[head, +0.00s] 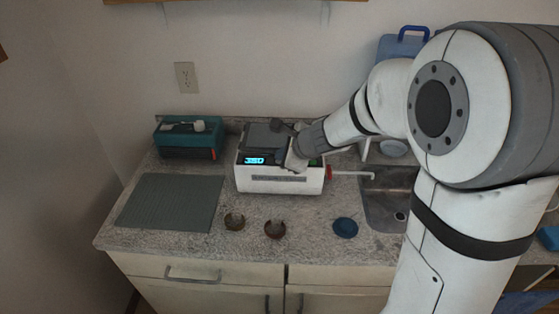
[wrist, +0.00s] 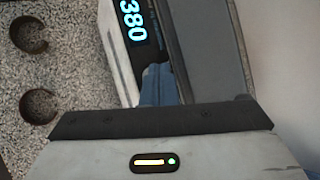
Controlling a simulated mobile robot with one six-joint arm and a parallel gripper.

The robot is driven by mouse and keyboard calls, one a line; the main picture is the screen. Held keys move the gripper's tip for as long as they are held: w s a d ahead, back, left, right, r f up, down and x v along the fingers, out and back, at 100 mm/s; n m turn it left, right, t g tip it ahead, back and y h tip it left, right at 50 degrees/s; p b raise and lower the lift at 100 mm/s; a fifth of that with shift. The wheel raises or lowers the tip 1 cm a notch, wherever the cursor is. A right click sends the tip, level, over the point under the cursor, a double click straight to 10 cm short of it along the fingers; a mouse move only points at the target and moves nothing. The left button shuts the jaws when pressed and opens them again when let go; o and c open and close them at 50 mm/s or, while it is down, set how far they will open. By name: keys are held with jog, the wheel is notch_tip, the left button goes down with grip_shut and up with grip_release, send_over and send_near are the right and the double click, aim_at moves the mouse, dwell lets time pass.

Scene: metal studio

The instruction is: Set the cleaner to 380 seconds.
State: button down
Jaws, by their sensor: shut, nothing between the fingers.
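My gripper (head: 292,160) is shut and empty at the cleaner's front panel, just right of the display. It covers that part of the panel, so the buttons there are hidden. I cannot tell whether the fingertips touch the panel.
A teal and dark box (head: 187,138) stands left of the cleaner, behind a grey ribbed mat (head: 170,203). A metal sink (head: 388,190) is at right.

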jog(key=shift+r, duration=0.1)
jog(key=shift+r+p, duration=0.65)
jog(key=shift+r, duration=0.1)
notch_tip(320, 180, up, 5)
jog(key=p, duration=0.4)
dwell(0.4)
jog(key=s+d+r+n+g+h, duration=0.1)
jog(key=s+d+n+h, duration=0.1)
jog(key=s+d+n, duration=0.3)
jog(key=s+d+r+n+g+h, duration=0.1)
jog(key=s+d+n, duration=0.4)
jog(key=s, duration=0.7)
jog(key=s+d+r+n+g+h, duration=0.1)
jog(key=s+d+r+n+h, duration=0.1)
jog(key=s+d+n, duration=0.3)
jog(key=s+n+h, duration=0.1)
jog(key=s+n, duration=0.2)
jog(key=n, duration=0.1)
jog(key=shift+s+g, duration=0.3)
jog(key=shift+s, duration=0.1)
